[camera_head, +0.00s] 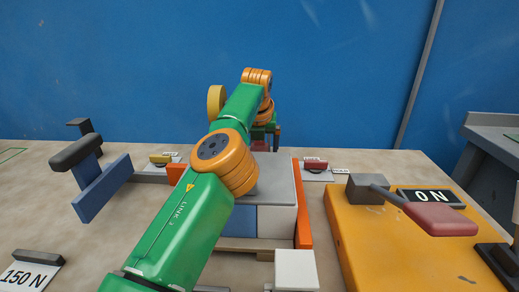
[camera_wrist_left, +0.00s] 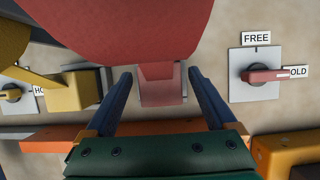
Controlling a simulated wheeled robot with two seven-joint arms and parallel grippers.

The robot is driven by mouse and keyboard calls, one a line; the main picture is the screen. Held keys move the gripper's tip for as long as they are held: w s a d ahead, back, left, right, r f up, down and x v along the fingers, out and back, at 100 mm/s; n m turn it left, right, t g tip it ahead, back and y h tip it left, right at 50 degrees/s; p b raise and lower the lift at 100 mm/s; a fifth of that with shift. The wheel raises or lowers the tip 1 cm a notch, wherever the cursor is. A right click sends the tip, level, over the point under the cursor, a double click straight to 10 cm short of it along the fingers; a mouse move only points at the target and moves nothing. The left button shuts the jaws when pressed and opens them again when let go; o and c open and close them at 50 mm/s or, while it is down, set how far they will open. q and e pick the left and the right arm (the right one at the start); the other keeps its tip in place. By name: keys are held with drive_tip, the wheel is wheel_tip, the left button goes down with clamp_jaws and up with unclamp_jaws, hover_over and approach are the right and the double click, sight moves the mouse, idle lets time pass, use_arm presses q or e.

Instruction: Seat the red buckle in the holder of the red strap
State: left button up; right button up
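In the left wrist view a red block, seemingly the red buckle (camera_wrist_left: 160,88), lies between the two blue fingers of my left gripper (camera_wrist_left: 160,74). A gap shows on both sides of it, so the fingers look open around it. Greyish edges show beside and below the block; whether it sits inside the holder I cannot tell. A large rounded red part (camera_wrist_left: 120,28), perhaps the red strap's reel, fills the top of the view above it. In the head view my left arm reaches over the grey mould (camera_head: 277,170) and hides most of this spot. My right gripper is out of view.
A red knob (camera_wrist_left: 265,76) points to its right-hand label, partly read as "OLD", beside "FREE". A yellow block (camera_wrist_left: 75,92) and yellow knob (camera_wrist_left: 12,95) are at left. Orange side rails (camera_head: 303,205) flank the mould.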

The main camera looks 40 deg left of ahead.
use_arm(q)
drive_tip(key=shift+r+p, duration=0.3)
drive_tip(key=shift+r, duration=0.05)
drive_tip(key=p+v, duration=0.1)
drive_tip(key=v, duration=1)
drive_tip(key=shift+s+r, duration=0.15)
drive_tip(key=shift+r, duration=0.15)
drive_tip(key=shift+d, duration=0.15)
